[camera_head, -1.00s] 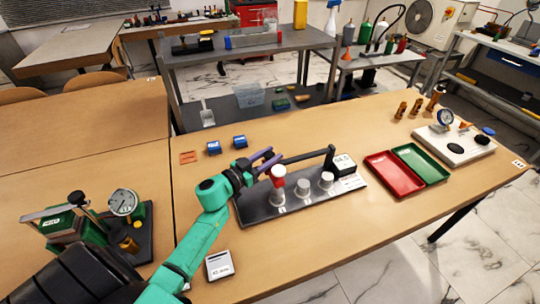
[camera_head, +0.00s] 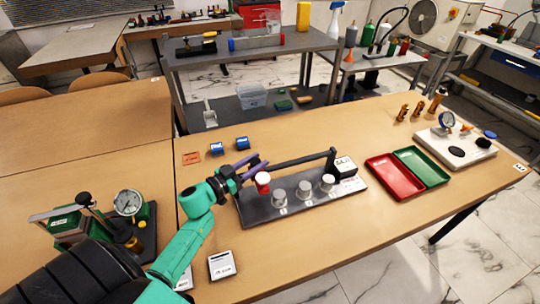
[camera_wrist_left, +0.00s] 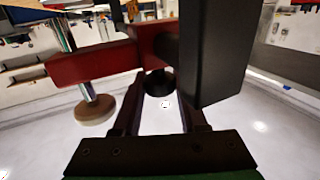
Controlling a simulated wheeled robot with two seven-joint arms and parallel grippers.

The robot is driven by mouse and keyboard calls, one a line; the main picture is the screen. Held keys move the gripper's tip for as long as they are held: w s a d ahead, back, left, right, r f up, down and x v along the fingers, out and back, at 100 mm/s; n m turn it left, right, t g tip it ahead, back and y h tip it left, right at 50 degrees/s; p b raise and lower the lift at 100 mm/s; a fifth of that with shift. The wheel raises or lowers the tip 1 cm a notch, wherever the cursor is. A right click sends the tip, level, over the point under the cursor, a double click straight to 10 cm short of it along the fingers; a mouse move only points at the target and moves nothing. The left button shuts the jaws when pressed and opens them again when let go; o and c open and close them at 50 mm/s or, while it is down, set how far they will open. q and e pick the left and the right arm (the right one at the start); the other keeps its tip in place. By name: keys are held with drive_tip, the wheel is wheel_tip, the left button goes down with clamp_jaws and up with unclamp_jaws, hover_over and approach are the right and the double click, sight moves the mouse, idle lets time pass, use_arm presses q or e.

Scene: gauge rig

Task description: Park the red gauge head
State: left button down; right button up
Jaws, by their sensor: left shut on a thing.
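The red gauge head (camera_head: 262,178) hangs at the left end of a dark swing arm (camera_head: 300,160), just left of the leftmost silver cylinder (camera_head: 279,199). The arm runs to a post at the right of the dark base plate (camera_head: 262,213). My left gripper (camera_head: 260,164), with purple fingers, is shut on the arm near the red head. In the left wrist view the fingers (camera_wrist_left: 160,80) point at a dark part, with a red bar (camera_wrist_left: 95,63) and a large dark block (camera_wrist_left: 212,50) close in front. The exact grip is partly hidden. My right gripper is not in view.
Two more silver cylinders (camera_head: 305,189) stand on the plate. Red (camera_head: 393,176) and green trays (camera_head: 421,166) lie to the right. Two blue blocks (camera_head: 242,143) sit behind, a label card (camera_head: 222,265) in front, and a dial gauge stand (camera_head: 130,204) at left.

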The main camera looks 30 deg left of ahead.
sight(242, 173)
use_arm(q)
drive_tip(key=s+a, duration=0.2)
drive_tip(key=s, duration=0.1)
drive_tip(key=shift+a+p, duration=0.35)
drive_tip(key=shift+a, duration=0.05)
drive_tip(key=shift+w, duration=0.1)
drive_tip(key=c, duration=0.7)
unclamp_jaws()
drive_tip(key=shift+c, duration=0.2)
drive_tip(key=shift+s+a, duration=0.1)
drive_tip(key=shift+s, duration=0.1)
